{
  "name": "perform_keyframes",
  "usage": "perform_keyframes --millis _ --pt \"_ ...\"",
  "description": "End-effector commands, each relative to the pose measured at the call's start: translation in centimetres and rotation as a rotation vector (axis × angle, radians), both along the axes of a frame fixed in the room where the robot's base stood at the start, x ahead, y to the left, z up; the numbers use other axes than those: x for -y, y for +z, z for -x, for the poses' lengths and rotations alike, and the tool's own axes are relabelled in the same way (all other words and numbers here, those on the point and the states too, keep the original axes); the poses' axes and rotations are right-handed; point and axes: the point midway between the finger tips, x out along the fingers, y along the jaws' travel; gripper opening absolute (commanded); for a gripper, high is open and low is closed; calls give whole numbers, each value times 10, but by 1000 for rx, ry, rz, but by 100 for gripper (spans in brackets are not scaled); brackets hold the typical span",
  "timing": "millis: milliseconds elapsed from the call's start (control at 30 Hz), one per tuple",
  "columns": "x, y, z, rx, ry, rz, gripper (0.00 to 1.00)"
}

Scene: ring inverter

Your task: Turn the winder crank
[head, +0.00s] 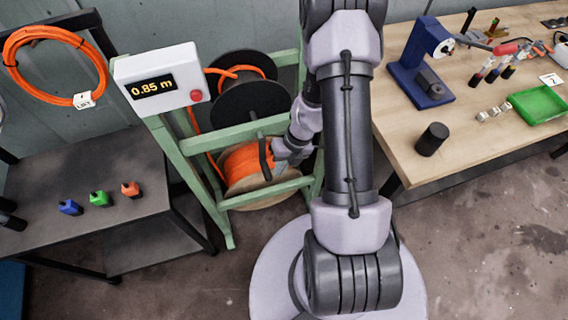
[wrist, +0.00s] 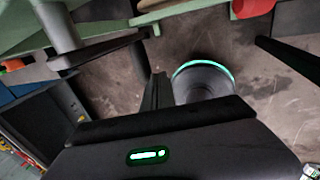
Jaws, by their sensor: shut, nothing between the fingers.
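The winder (head: 190,146) is a green frame carrying a lower spool of orange cable (head: 242,163). Its dark crank (head: 265,158) stands in front of that spool in the head view. In the wrist view the crank (wrist: 97,50) appears as a dark bar at upper left, with a grip hanging from its right end. My gripper (head: 279,150) is just right of the crank in the head view. In the wrist view its dark fingers (wrist: 158,90) are together and empty, close to the grip; whether they touch it I cannot tell.
A white display box (head: 160,78) reads 0.85 m. A wooden bench (head: 400,130) on the right holds a blue press (head: 425,65), a black cylinder (head: 432,139) and a green tray (head: 540,104).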

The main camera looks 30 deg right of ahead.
Motion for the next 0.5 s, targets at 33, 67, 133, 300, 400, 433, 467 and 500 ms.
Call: perform_keyframes --millis 33,67,133,300,400,433,467,500 --pt "-2 -6 0 0 0 0 0" --pt "-2 -7 -1 0 0 -1 0" --pt "-3 -8 -1 -1 0 -1 0" --pt "-3 -8 -1 0 -1 -1 0" --pt "-3 -8 -1 0 -1 -1 0" --pt "-3 -8 -1 0 -1 -3 0" --pt "-4 -9 -1 1 -2 -10 0" --pt "-5 -11 -1 6 -4 -35 0"
